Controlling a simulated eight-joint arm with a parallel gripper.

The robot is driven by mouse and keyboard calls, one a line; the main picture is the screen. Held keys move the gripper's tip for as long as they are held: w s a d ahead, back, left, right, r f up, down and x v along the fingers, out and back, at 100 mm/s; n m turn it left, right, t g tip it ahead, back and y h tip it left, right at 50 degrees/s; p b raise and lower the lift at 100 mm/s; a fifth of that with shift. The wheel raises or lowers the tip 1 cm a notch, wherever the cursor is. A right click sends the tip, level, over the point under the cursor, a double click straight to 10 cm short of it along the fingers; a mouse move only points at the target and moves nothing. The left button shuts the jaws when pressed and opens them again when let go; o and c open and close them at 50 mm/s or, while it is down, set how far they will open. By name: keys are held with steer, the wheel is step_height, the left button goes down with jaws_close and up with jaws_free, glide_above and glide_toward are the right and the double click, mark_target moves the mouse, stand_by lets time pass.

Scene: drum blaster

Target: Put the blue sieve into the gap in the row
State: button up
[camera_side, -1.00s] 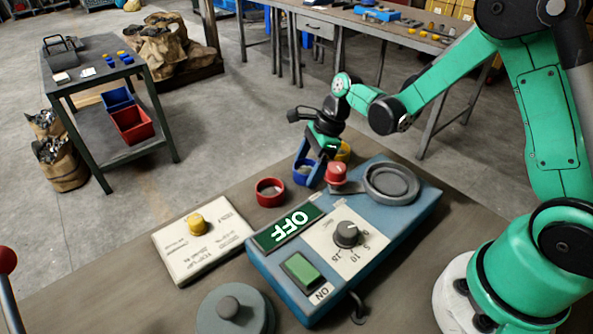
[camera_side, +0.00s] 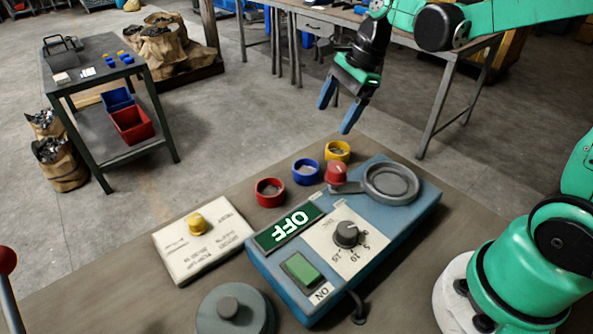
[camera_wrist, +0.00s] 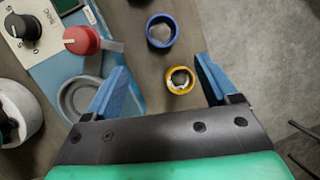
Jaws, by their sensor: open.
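The blue sieve (camera_side: 306,172), a short open ring, stands on the workbench between the red sieve (camera_side: 270,192) on its left and the yellow sieve (camera_side: 337,151) on its right. The three form a slanting row beside the blue machine. My gripper (camera_side: 334,116) is raised above and behind the row, open and empty, clear of all three. In the wrist view the blue sieve (camera_wrist: 161,30) lies beyond my open fingers (camera_wrist: 160,85), and the yellow sieve (camera_wrist: 181,80) shows between them. The red sieve is not in the wrist view.
The blue machine (camera_side: 277,279) has a red knob (camera_side: 336,173), a grey ring seat (camera_side: 391,182), a dial and an OFF display. A cream box with a yellow knob (camera_side: 197,224) and a grey lidded drum (camera_side: 233,311) stand nearby.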

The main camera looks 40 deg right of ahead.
steer(key=s+a+n+t+h, duration=0.3)
steer(key=s+n+t, duration=0.2)
steer(key=n, duration=1.5)
steer(key=s+r, duration=0.1)
steer(key=s, duration=0.2)
steer(key=shift+h, duration=0.3)
